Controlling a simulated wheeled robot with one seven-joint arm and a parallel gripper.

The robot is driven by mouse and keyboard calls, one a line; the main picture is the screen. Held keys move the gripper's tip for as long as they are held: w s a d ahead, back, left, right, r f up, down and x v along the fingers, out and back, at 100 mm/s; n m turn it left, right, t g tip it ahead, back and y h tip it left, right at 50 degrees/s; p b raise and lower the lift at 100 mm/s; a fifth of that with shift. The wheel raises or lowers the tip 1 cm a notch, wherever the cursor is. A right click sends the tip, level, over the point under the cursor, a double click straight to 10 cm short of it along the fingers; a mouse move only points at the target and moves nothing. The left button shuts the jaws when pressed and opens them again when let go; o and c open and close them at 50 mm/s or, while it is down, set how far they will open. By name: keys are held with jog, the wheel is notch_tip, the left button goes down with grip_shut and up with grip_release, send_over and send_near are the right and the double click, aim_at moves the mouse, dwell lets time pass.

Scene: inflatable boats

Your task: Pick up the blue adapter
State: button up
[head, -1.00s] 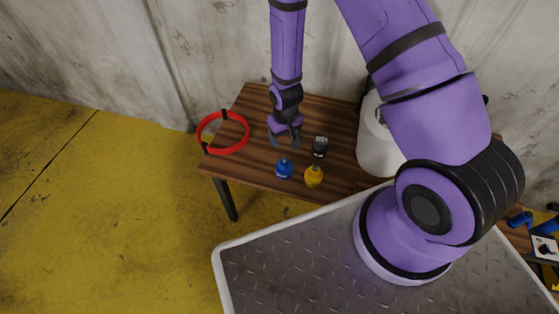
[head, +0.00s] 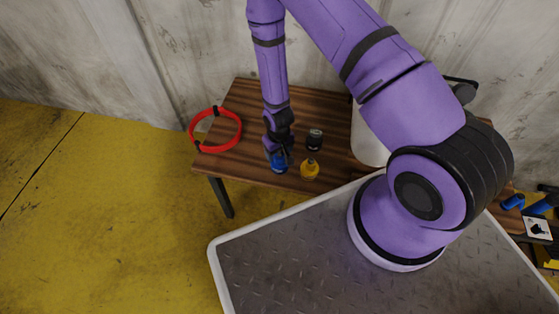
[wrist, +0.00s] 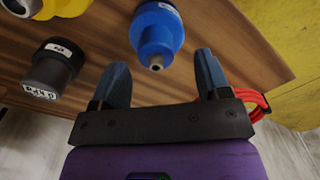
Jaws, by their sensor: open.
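The blue adapter (head: 279,164) stands on the wooden table near its front edge. It also shows in the wrist view (wrist: 155,32), with a white label and a grey tip towards my gripper. My gripper (head: 278,157) is just above and behind it in the head view and partly covers it. In the wrist view my gripper (wrist: 162,72) is open, its two blue-grey fingers apart with nothing between them. The adapter lies just beyond the fingertips, roughly in line with the gap. I cannot tell whether they touch it.
A yellow adapter (head: 310,169) and a black one (head: 314,139) stand close on the right. A red ring (head: 215,130) lies at the table's left edge. A white container (head: 368,138) stands on the right of the wooden table (head: 237,160).

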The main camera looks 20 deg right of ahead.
jog(key=shift+d+f, duration=0.2)
jog(key=shift+f, duration=1.9)
jog(key=c, duration=1)
jog(key=shift+w, duration=0.1)
jog(key=shift+c, duration=0.2)
